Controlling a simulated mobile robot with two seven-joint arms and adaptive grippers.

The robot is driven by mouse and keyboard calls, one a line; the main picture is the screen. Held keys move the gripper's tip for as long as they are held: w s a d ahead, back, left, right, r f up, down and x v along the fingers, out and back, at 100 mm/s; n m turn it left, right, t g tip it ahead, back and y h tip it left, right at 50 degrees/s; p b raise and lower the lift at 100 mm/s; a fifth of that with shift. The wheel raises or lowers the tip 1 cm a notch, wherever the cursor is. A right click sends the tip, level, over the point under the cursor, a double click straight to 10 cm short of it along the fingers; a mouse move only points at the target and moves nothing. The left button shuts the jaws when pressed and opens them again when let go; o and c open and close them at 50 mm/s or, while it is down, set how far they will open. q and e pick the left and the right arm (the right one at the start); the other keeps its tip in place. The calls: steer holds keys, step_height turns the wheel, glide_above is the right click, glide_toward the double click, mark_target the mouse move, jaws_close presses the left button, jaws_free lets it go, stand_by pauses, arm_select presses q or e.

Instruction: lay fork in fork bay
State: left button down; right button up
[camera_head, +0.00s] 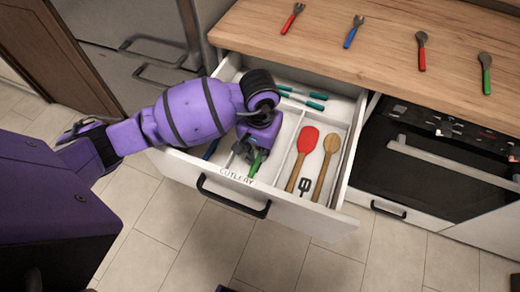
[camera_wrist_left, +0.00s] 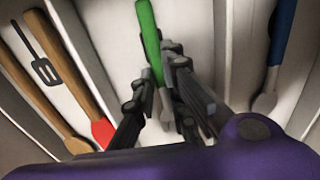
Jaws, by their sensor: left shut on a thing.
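My left gripper (camera_head: 258,150) reaches down into the open cutlery drawer (camera_head: 283,205). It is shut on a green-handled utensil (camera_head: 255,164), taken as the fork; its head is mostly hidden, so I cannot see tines. In the left wrist view the green handle (camera_wrist_left: 149,35) points away between the two fingers (camera_wrist_left: 162,100). It is over the middle lengthwise bay (camera_wrist_left: 200,35), between two dividers. I cannot tell whether it touches the bay floor. My right gripper is not in view.
A blue-handled spoon (camera_wrist_left: 283,35) lies in the bay left of the gripper. A red spatula (camera_head: 306,140), a wooden spoon (camera_head: 328,158) and a small black slotted turner (camera_head: 304,186) lie to the right. Teal-handled pieces (camera_head: 303,99) lie behind. Several utensils lie on the wooden counter (camera_head: 390,80).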

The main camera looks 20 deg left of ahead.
mark_target(260, 156)
arm_select(q)
steer(key=c, duration=1.8)
jaws_free()
steer(key=shift+o, duration=0.2)
step_height(260, 156, up, 12)
steer(key=shift+r+p, duration=0.25)
steer(key=shift+p, duration=0.1)
